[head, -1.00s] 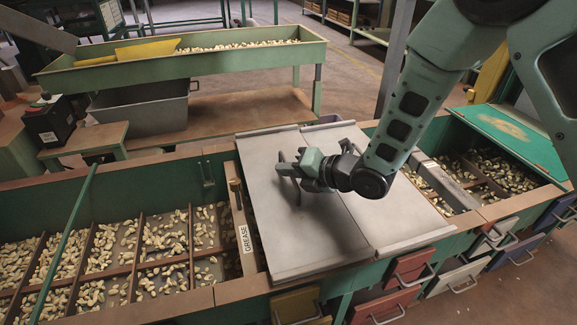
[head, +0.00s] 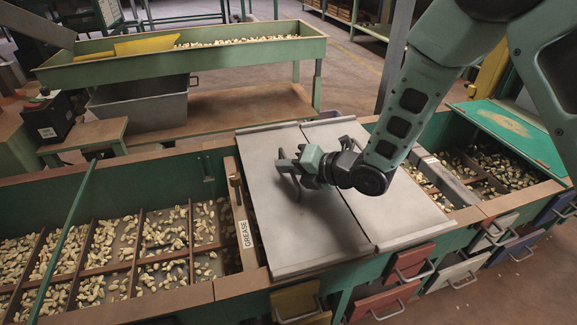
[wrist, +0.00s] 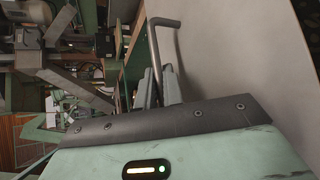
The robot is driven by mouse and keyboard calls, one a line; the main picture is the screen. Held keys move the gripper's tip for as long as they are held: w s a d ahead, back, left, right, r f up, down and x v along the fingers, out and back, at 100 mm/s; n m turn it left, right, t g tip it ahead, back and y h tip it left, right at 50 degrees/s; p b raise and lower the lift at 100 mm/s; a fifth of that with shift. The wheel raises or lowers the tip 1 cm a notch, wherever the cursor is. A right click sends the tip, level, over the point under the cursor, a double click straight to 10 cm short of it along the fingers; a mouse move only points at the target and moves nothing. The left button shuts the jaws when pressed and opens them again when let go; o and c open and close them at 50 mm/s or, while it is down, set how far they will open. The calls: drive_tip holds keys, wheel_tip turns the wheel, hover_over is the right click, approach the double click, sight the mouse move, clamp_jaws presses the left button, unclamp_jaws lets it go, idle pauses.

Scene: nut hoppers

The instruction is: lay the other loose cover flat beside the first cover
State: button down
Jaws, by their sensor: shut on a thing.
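Two grey sheet covers lie side by side across the hopper row in the head view. The left cover (head: 300,242) looks flat, its left edge along the GREASE-marked divider. The right cover (head: 405,215) meets it along a straight seam and also looks flat. My gripper (head: 285,169) is over the left cover, shut on that cover's bent bar handle (wrist: 155,50). In the wrist view, the fingers (wrist: 160,86) close around the handle's lower part beside the pale cover face (wrist: 225,60). My arm hides part of the right cover and the seam.
Open hoppers with nuts (head: 140,245) lie left of the covers; others (head: 500,172) lie to the right, partly under a green lid (head: 510,135). The GREASE strip (head: 242,225) borders the left cover. Coloured drawers (head: 405,268) line the front. A green trough bench (head: 190,60) stands behind.

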drive_tip(key=shift+f+b, duration=0.5)
drive_tip(key=c, duration=1.5)
unclamp_jaws()
drive_tip(key=shift+o, duration=0.2)
drive_tip(key=p+v, duration=0.4)
drive_tip(key=v, duration=1.3)
drive_tip(key=shift+s, duration=0.2)
drive_tip(key=shift+r, duration=0.2)
wheel_tip(320, 180, up, 8)
drive_tip(key=p, duration=0.6)
